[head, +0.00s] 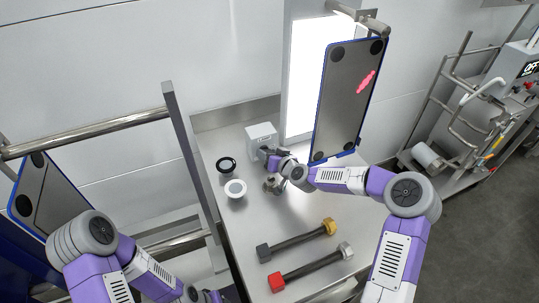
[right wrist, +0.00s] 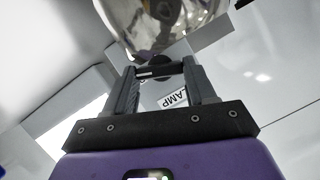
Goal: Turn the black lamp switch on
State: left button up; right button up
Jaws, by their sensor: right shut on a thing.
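The lamp switch box (head: 262,135) is a light grey box on the steel bench by the back wall. My right gripper (head: 270,154) is at its front, fingers reaching to the box face. In the right wrist view its fingers (right wrist: 160,72) are shut on the black switch (right wrist: 162,66) between their tips. Part of a label reading "AMP" (right wrist: 173,98) shows between the fingers. The switch's position is hidden by the fingers. My left gripper (head: 208,296) is low at the bottom edge, too small and cut off to tell its state.
A black-rimmed round glass (head: 227,165) and a white round piece (head: 235,189) lie left of my right gripper. Two dark bars with yellow (head: 329,226) and red (head: 276,282) ends lie at the front. A lit white panel (head: 308,80) stands behind.

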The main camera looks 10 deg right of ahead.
jog(key=shift+a+n+h, duration=0.15)
jog(key=shift+n+h, duration=0.95)
jog(key=shift+n, duration=0.4)
jog(key=o, duration=1)
jog(key=shift+o, duration=0.2)
jog(key=shift+s, duration=0.1)
jog(key=p+v, duration=0.1)
jog(key=v, duration=0.6)
jog(key=shift+s, duration=0.25)
jog(key=shift+r, duration=0.1)
